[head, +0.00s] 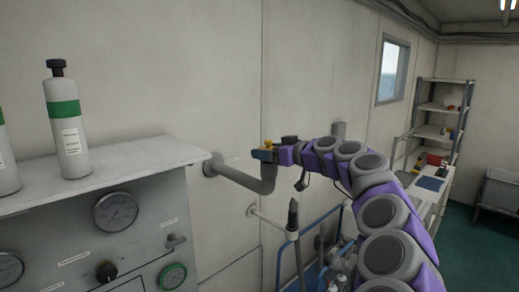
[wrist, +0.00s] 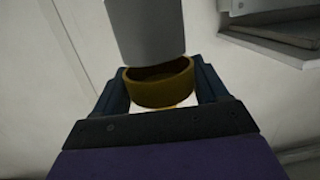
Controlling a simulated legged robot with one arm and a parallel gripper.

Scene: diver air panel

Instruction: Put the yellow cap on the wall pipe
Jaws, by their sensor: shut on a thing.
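The yellow cap (wrist: 160,92) is a short round cup between the two dark blue fingers of my gripper (wrist: 161,78), which is shut on it. Its open side faces the end of the grey wall pipe (wrist: 147,30). The pipe end overlaps the cap's far rim in the wrist view; I cannot tell if they touch. In the head view the wall pipe (head: 238,178) comes out of a wall flange and bends upward at an elbow. My gripper (head: 264,154) is just above that upturned end, with a bit of the yellow cap (head: 267,144) showing.
A grey gauge panel (head: 143,240) with a shelf top (head: 110,170) stands at the left, bearing green-banded bottles (head: 66,125). A thinner pipe (head: 268,220) and blue rails (head: 310,245) are below my arm. Shelving (head: 440,108) stands at the back right.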

